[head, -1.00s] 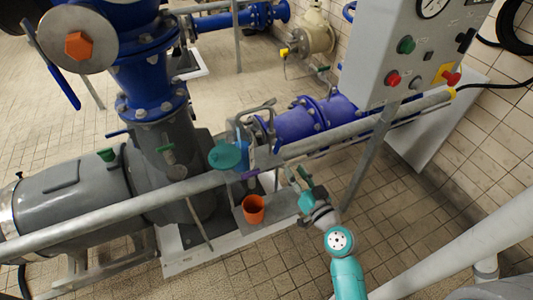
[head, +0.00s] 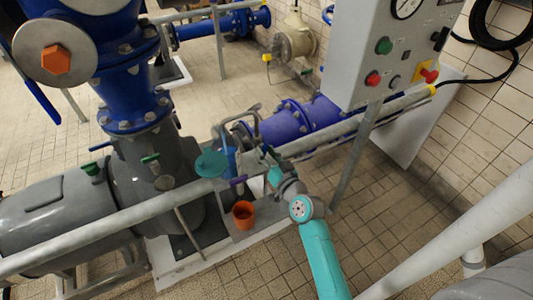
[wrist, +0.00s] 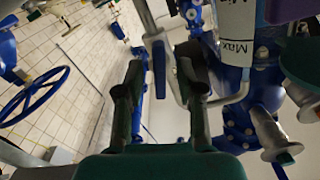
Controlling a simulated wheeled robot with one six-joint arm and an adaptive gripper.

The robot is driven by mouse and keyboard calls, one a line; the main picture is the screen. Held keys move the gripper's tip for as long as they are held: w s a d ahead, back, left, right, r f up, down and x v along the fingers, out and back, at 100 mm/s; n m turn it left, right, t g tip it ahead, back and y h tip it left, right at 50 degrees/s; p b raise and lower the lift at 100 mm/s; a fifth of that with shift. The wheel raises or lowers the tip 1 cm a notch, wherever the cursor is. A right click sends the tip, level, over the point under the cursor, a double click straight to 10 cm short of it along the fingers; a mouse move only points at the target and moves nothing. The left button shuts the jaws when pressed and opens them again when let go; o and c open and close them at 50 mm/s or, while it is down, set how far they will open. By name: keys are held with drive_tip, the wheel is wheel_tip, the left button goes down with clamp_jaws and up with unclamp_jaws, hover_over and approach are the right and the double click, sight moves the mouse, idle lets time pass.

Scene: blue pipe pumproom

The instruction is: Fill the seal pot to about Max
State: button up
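The seal pot (head: 229,160) looks like a small bluish vessel on the grey pipe frame beside the pump. Its label (wrist: 238,35), reading Max with part of another mark, shows inverted in the wrist view. The liquid level cannot be made out. A teal funnel-like piece (head: 211,163) sits at the pot's left, and a purple part (head: 238,182) is below it. My gripper (head: 270,166) is just right of the pot. In the wrist view my gripper (wrist: 160,75) has its fingers apart, with grey piping beyond them; no held object shows.
An orange cup (head: 243,215) stands below the pot. A grey rail (head: 110,232) crosses in front of the pump. A control box (head: 385,55) with buttons is at the right. A blue handwheel (wrist: 30,95) shows at left in the wrist view. Tiled floor (head: 400,225) is open at right.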

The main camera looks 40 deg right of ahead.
clamp_jaws()
drive_tip(key=shift+m, duration=0.3)
drive_tip(key=m, duration=1.3)
idle(0.4)
idle(0.5)
